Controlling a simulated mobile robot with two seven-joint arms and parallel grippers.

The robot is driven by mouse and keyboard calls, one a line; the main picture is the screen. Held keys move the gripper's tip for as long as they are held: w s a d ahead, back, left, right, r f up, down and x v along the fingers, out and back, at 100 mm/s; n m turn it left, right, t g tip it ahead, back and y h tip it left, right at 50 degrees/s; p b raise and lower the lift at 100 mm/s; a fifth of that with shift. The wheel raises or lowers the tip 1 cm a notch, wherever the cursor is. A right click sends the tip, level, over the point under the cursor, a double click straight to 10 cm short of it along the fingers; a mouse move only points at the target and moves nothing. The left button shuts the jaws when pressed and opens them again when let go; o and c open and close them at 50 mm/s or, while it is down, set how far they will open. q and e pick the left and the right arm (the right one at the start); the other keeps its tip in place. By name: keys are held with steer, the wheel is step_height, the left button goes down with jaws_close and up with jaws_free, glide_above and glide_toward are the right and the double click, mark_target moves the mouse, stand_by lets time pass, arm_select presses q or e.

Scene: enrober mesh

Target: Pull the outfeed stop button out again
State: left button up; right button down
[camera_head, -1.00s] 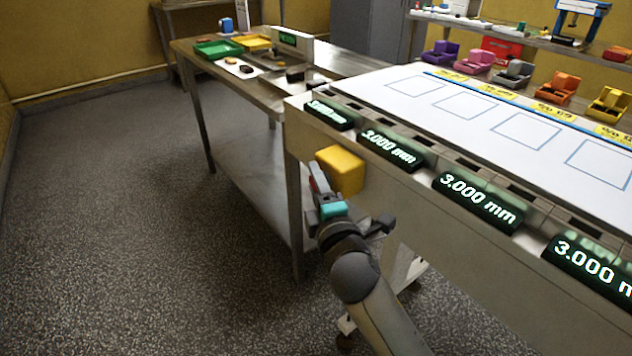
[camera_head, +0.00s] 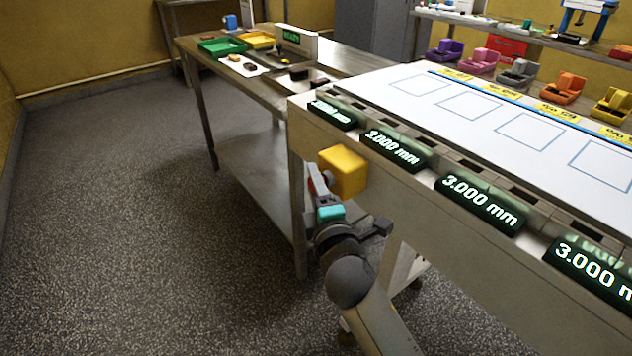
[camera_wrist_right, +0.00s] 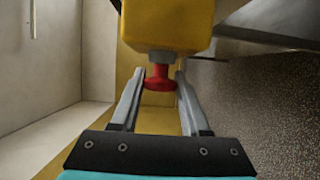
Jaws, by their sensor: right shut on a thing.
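The outfeed stop button is a red mushroom-shaped knob (camera_wrist_right: 159,78) under a yellow box (camera_wrist_right: 168,24) in the right wrist view. The yellow box (camera_head: 343,171) is fixed to the near left end of the machine's side in the head view, where a small part of the red button (camera_head: 328,178) shows beside it. My right gripper (camera_wrist_right: 159,82) has one grey finger on each side of the red knob and is shut on it. In the head view my right gripper (camera_head: 320,184) is at the box's left side, its fingers partly hidden. My left gripper is not in view.
The machine's side carries several dark displays (camera_head: 480,203) reading 3.000 mm, below a white top with blue squares. A steel table (camera_head: 340,62) with green (camera_head: 222,47) and yellow trays stands behind. The floor (camera_head: 110,200) at left is clear.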

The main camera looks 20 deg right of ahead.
steer(key=shift+c, duration=2.1)
jaws_free()
steer(key=shift+s+a, duration=0.1)
steer(key=shift+a, duration=0.1)
steer(key=shift+s, duration=0.1)
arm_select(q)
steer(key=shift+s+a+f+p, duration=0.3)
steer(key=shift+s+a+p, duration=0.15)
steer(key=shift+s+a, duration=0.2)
arm_select(e)
steer(key=s, duration=1.5)
steer(key=shift+a, duration=0.35)
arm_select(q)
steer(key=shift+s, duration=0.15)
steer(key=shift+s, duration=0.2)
